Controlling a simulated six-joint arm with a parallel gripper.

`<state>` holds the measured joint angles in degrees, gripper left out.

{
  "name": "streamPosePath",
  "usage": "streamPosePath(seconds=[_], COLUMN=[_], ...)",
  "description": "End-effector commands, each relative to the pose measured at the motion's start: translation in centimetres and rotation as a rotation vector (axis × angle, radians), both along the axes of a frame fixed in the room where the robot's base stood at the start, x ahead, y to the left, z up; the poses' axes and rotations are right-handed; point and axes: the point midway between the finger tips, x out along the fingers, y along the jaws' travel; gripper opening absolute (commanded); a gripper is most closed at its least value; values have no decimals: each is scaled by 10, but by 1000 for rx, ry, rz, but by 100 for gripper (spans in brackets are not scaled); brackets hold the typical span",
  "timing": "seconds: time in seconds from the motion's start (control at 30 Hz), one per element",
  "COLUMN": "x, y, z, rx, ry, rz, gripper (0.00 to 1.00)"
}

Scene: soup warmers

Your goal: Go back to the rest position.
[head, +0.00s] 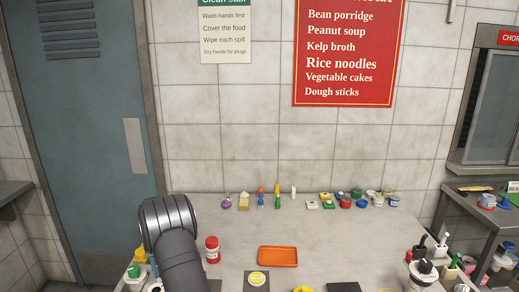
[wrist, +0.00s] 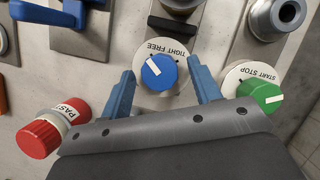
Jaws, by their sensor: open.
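In the wrist view my gripper (wrist: 160,72) is open, its two blue fingers spread apart. A blue knob (wrist: 154,75) with a white pointer mark shows between the fingers, on a white dial marked TIGHT and FREE. I see nothing held, and I cannot tell how far the knob is from the fingertips. In the head view my dark arm rises at the lower left of the table, and my gripper does not show there.
A green knob (wrist: 262,97) on a START STOP dial is right of the fingers. A red-capped jar (wrist: 50,128) lies to the left. The grey table (head: 330,225) holds an orange tray (head: 278,256), a red jar (head: 212,249) beside my arm, and small items along its back.

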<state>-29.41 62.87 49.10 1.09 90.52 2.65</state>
Motion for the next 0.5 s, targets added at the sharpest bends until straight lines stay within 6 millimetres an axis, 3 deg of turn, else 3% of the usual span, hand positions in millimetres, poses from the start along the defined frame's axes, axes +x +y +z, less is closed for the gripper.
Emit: streamPosePath(seconds=[0.5], x=[2], y=[-5], z=[2], rx=[0], ry=[0], rz=[-529], gripper=[57])
